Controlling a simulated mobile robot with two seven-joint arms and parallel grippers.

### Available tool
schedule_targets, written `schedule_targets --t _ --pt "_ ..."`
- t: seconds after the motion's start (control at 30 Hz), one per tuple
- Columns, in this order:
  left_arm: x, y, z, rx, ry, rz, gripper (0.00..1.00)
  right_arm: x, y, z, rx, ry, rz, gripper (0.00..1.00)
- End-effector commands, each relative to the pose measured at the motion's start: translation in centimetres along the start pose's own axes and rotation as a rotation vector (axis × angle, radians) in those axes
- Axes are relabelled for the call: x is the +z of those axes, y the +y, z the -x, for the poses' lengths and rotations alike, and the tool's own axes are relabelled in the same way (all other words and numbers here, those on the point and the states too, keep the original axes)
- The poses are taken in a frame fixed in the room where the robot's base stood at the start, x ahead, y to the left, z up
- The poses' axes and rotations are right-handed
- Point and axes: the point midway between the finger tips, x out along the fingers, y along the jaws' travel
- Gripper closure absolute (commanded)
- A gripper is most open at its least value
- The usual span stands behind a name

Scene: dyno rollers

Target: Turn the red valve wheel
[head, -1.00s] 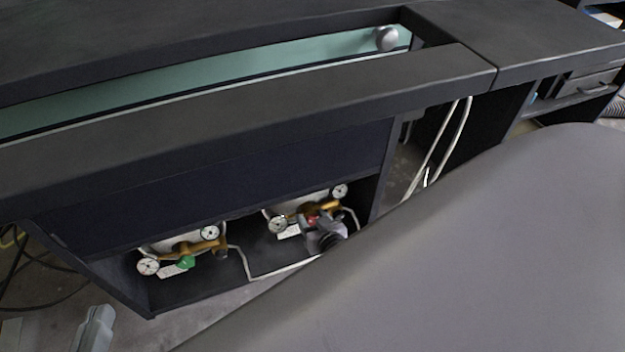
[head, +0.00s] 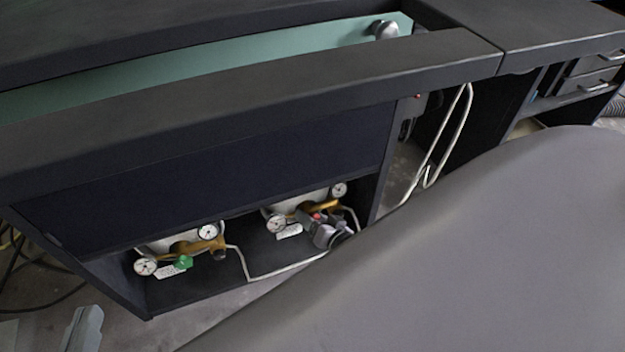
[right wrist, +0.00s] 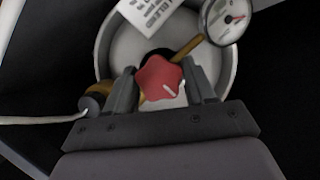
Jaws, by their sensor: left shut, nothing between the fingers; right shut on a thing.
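The red valve wheel (right wrist: 160,78) sits on a brass fitting in front of a round white cylinder end in the right wrist view. My right gripper (right wrist: 163,88) has a finger on either side of the wheel and is shut on it. In the head view, a small bit of the red wheel (head: 318,216) shows beside my right gripper (head: 323,226), which partly covers it. My left gripper (head: 86,325) is shut and empty at the bottom left of the head view, away from the valves.
A second regulator with a green valve wheel (head: 183,262) and gauges sits left in the same low shelf (head: 200,287). A white hose (head: 240,262) runs between them. The dark countertop (head: 250,85) overhangs the shelf. White cables (head: 447,140) hang at its right.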

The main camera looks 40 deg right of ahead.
Motion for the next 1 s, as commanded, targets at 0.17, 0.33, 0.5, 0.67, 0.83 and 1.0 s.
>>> schedule_targets --t 0.17,0.33,0.5,0.67,0.83,1.0 --pt "0.08 -0.02 0.01 -0.001 -0.002 0.000 1.00 -0.15 -0.03 -0.10 -0.008 0.003 -0.021 0.76" --pt "0.15 -0.03 -0.02 -0.002 -0.004 0.001 1.00 -0.18 -0.04 -0.10 -0.010 0.004 -0.027 0.76" --pt "0.25 -0.04 -0.05 -0.002 -0.006 0.002 1.00 -0.21 -0.05 -0.11 -0.010 0.005 -0.028 0.76" --pt "0.30 -0.04 -0.07 -0.003 -0.008 0.003 1.00 -0.21 -0.05 -0.11 -0.010 0.005 -0.027 0.24" --pt "0.30 -0.04 -0.08 -0.003 -0.008 0.003 1.00 -0.13 -0.02 -0.06 -0.009 0.003 -0.025 0.24" --pt "-0.06 0.03 -0.01 0.001 -0.010 0.009 1.00 -0.18 -0.08 0.47 -0.009 0.002 -0.024 0.24"
